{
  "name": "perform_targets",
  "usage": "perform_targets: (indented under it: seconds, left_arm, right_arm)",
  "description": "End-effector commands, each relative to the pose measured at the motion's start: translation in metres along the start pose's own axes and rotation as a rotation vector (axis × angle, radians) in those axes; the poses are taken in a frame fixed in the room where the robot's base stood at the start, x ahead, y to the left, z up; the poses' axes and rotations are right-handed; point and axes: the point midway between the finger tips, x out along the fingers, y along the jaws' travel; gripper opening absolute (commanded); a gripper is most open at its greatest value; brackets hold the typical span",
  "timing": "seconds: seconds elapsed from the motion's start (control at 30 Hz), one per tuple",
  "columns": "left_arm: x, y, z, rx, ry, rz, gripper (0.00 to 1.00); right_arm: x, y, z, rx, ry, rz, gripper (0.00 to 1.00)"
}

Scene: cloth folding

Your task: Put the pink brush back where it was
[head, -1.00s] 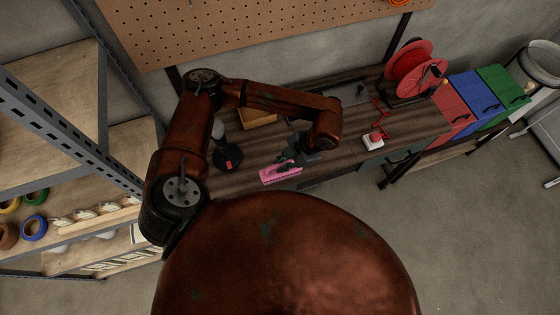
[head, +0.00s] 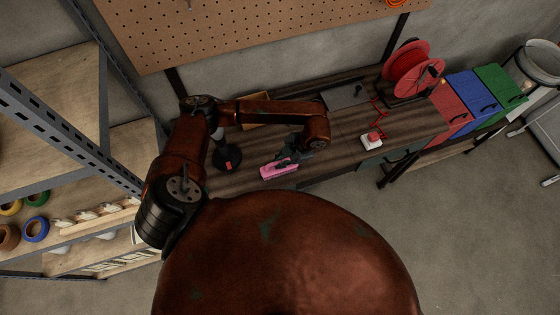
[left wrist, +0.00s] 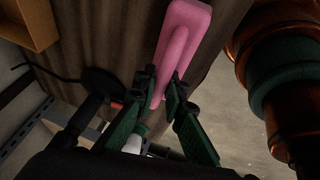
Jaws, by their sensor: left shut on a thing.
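The pink brush (head: 279,169) is near the front edge of the wooden workbench (head: 235,183). My left gripper (head: 289,160) is shut on it. In the left wrist view the pink brush (left wrist: 182,45) sits between the two dark fingers of my left gripper (left wrist: 163,92), its long body running away up the picture over the bench edge. Whether the brush touches the bench top is hard to tell. My right gripper is not in view.
A black round-based object (head: 228,158) stands left of the brush. A wooden tray (head: 254,124) lies behind my arm. A red-buttoned box (head: 371,140), red cable reel (head: 410,68) and red, blue and green bins (head: 472,100) stand to the right. Shelves (head: 60,130) are at the left.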

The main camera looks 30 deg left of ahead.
Motion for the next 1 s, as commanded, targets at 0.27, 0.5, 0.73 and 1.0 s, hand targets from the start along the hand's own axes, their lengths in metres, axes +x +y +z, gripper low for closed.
perform_targets:
  seconds: [0.27, 0.5, 0.73, 1.0]
  left_arm:
    - [0.002, -0.001, 0.001, 0.000, 0.000, 0.000, 0.18]
    - [0.002, -0.001, 0.001, 0.000, 0.000, 0.000, 0.28]
    - [-0.001, 0.000, 0.000, 0.000, 0.000, 0.000, 0.28]
    - [-0.043, 0.001, 0.002, 0.001, -0.006, 0.005, 0.28]
  right_arm:
    - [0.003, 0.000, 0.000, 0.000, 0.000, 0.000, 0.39]
    - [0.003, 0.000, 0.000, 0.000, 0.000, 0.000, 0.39]
    - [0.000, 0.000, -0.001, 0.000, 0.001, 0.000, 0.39]
    - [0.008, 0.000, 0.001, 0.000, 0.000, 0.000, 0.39]
